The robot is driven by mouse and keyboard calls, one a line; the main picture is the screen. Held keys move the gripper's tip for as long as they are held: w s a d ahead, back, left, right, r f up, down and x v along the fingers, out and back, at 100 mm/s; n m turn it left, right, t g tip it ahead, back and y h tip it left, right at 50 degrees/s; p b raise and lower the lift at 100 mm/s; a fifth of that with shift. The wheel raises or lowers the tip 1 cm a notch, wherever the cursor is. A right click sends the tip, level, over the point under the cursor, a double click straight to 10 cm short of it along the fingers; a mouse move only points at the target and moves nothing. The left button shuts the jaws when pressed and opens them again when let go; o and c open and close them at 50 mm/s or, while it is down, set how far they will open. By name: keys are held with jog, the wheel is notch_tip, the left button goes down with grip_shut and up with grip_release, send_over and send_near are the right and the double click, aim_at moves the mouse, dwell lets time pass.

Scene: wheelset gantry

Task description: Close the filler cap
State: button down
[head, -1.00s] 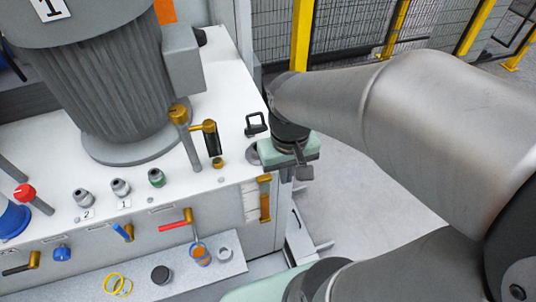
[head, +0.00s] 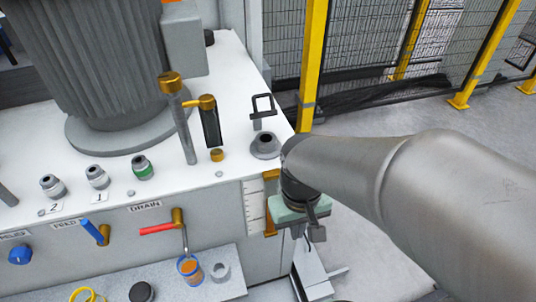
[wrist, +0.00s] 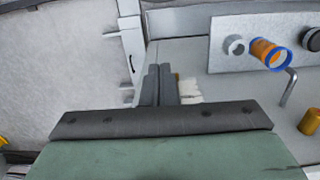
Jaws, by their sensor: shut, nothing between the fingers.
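The filler is a short grey conical neck (head: 265,145) with a dark opening, at the right end of the white cabinet top in the head view. My gripper (head: 317,234) is just off the cabinet's front right corner, to the right of and lower in the picture than the neck. It touches neither neck nor cap. The wrist view shows its two dark fingers (wrist: 157,80) together and empty. The filler is not visible in the wrist view.
A large grey motor (head: 105,75) is behind. A red drain handle (head: 158,228) and a blue-rimmed cup (head: 190,268) are at the front. Open floor lies right, before yellow fence posts (head: 312,70).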

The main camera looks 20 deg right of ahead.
jog(key=w+a+r+p, duration=0.1)
jog(key=w+r+p, duration=1)
jog(key=w+r, duration=0.45)
jog(key=w+a+r+p, duration=0.1)
jog(key=w+r+p, duration=1.05)
jog(key=r, duration=0.65)
jog(key=shift+n, duration=0.3)
jog(key=shift+s+d+f+b, duration=0.15)
jog(key=shift+s+f, duration=0.2)
jog(key=shift+f, duration=1.7)
jog(key=shift+s+d+f+b, duration=0.15)
jog(key=shift+s+f, duration=0.15)
jog(key=shift+f, duration=1.75)
jog(key=shift+s+f+b, duration=0.15)
jog(key=shift+s+f, duration=0.2)
jog(key=shift+f, duration=1.7)
